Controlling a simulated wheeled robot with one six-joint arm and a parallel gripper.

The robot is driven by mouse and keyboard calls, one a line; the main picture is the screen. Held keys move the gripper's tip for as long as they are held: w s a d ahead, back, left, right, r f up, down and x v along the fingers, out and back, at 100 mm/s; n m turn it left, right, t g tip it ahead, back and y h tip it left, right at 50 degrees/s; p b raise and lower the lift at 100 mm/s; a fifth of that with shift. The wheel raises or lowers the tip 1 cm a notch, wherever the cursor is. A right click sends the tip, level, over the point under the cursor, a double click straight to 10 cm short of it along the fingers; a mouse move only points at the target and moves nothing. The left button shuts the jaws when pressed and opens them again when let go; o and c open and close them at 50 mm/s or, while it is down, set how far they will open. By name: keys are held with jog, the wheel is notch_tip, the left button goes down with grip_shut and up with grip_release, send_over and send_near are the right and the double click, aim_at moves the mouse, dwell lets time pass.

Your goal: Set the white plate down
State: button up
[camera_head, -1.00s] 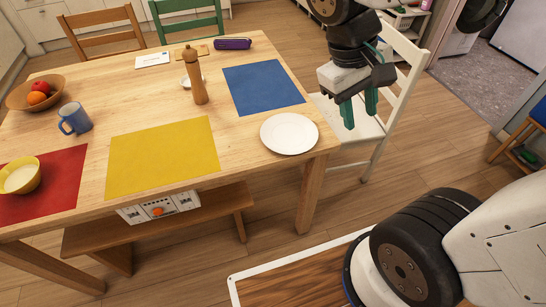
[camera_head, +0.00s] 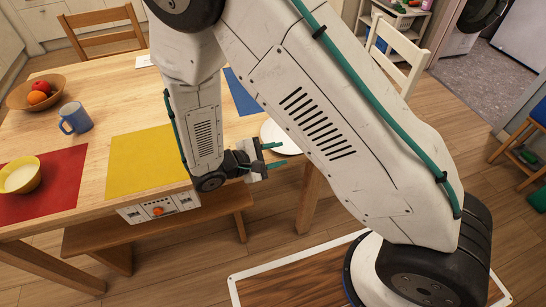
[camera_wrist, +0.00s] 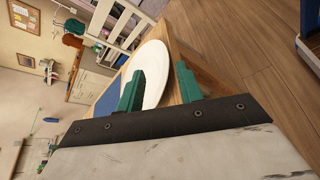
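The white plate (camera_head: 276,132) lies flat on the wooden table near its right front corner. In the head view my arm hides much of it. It also shows in the wrist view (camera_wrist: 154,62). My gripper (camera_head: 278,154) is open, its two green fingers apart and pointing right at the table's front edge, close to the plate. In the wrist view my gripper (camera_wrist: 160,80) has one finger overlapping the plate and the other beside its edge. Nothing is held. I cannot tell whether the fingers touch the plate.
The wooden table (camera_head: 95,140) carries a yellow mat (camera_head: 145,155), a red mat (camera_head: 60,180) with a yellow bowl (camera_head: 20,176), a blue mug (camera_head: 75,118) and a fruit bowl (camera_head: 35,95). A blue mat (camera_head: 240,95) is mostly hidden. A white chair (camera_head: 400,62) stands at the right.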

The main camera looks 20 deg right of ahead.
aim_at(301, 149)
jog(key=shift+a+f+n+t, duration=0.25)
jog(key=shift+f+n+t, duration=0.05)
jog(key=shift+f, duration=0.3)
jog(key=shift+d, duration=0.1)
jog(key=shift+x, duration=3.85)
jog(key=shift+r, duration=0.1)
grip_shut()
jog(key=shift+w, duration=0.1)
